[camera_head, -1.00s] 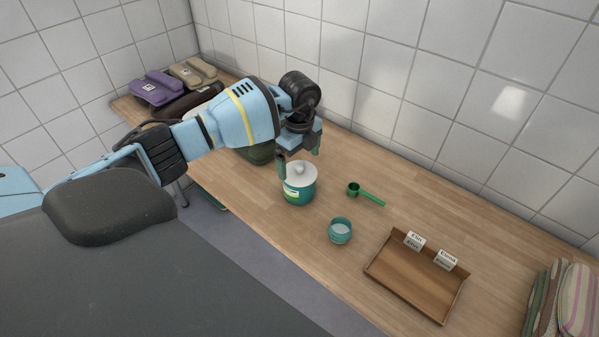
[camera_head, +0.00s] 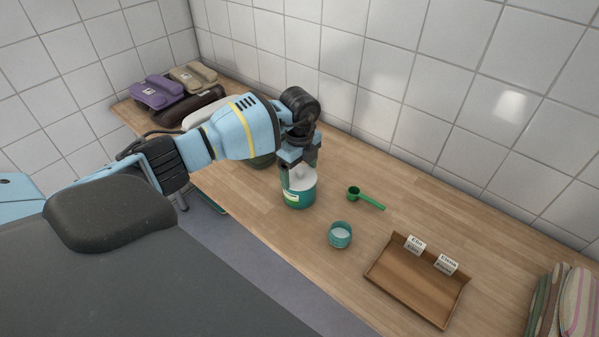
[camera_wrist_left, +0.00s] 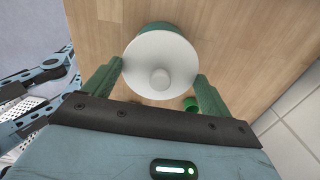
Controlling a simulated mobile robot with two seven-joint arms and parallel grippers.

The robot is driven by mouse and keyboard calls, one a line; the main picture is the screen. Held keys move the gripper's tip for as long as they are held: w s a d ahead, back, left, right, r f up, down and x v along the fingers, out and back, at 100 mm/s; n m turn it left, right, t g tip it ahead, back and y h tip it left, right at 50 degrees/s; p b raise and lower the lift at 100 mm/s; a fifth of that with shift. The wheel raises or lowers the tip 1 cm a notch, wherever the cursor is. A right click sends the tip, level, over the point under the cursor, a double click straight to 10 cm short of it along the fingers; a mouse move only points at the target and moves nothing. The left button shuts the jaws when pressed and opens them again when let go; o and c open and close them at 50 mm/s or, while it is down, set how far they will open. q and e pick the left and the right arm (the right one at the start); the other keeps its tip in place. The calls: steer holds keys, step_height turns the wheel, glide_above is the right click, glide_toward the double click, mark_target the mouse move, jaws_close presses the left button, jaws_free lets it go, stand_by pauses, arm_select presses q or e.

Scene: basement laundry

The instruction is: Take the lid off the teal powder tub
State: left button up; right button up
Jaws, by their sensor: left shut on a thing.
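The teal powder tub (camera_head: 299,199) stands upright on the wooden counter, with a pale label on its side. Its round white lid (camera_head: 301,183) sits on top, partly hidden by my gripper. My left gripper (camera_head: 300,176) points down over the tub and is shut on the lid. In the left wrist view the fingers of my left gripper (camera_wrist_left: 159,72) lie on opposite sides of the white lid (camera_wrist_left: 160,48), with its round knob between them. A strip of the teal tub (camera_wrist_left: 164,27) shows behind the lid's edge.
A green scoop (camera_head: 367,199) and a small teal cup (camera_head: 340,235) stand near the tub. A wooden tray (camera_head: 416,284) with two white labelled blocks is to the right. Folded striped cloths (camera_head: 575,300) lie far right. Bundles (camera_head: 156,91) sit far left. The tiled wall is behind.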

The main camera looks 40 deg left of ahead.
mark_target(299, 169)
arm_select(q)
steer(key=shift+r, duration=0.5)
step_height(299, 169, up, 2)
steer(key=shift+r, duration=0.15)
steer(key=s+r+p, duration=0.1)
steer(key=s, duration=1.5)
steer(key=shift+r, duration=0.3)
steer(key=shift+d, duration=0.2)
